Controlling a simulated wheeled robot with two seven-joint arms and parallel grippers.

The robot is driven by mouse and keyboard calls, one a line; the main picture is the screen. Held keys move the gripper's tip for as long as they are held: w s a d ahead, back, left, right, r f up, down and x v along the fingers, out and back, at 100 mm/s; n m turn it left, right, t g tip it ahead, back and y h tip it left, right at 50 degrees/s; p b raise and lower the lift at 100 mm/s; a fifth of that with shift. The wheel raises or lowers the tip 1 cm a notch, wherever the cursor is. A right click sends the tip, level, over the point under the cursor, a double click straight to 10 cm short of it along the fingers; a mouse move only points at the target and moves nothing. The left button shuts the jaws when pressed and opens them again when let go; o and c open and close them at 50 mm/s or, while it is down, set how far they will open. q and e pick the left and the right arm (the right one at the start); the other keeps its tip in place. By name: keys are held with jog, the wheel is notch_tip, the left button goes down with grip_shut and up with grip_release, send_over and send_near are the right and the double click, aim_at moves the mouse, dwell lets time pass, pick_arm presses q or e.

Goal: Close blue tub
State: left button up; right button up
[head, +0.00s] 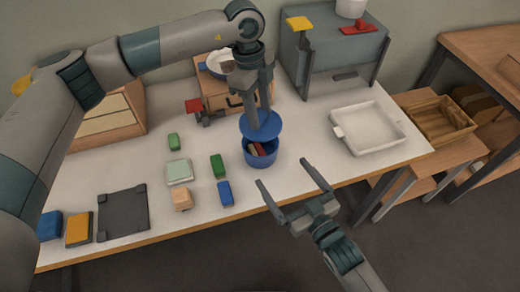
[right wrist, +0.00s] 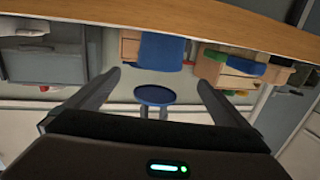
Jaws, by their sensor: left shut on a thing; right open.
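The blue tub (head: 259,157) stands open near the front edge of the white table, with red and yellowish pieces inside. The round blue lid (head: 272,126) is held by my left gripper (head: 261,118), which is shut on it from above. The lid hangs over the back part of the tub, apart from it. The right wrist view, which looks upside down, shows a gap between the lid (right wrist: 155,95) and the tub (right wrist: 163,52). My right gripper (head: 288,196) is open and empty in front of the table edge, to the right of the tub.
Green block (head: 217,165) and blue block (head: 225,193) lie left of the tub. A white tray (head: 367,149) is on the right, with bare table between. A wooden box (head: 215,92) and a grey stand (head: 335,60) are behind. A dark mat (head: 123,213) lies front left.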

aim_at(264, 153)
jog(key=x, duration=1.2)
jog(key=c, duration=1.4)
pick_arm(q)
jog(key=shift+f, duration=2.5)
pick_arm(e)
jog(key=shift+c, duration=0.2)
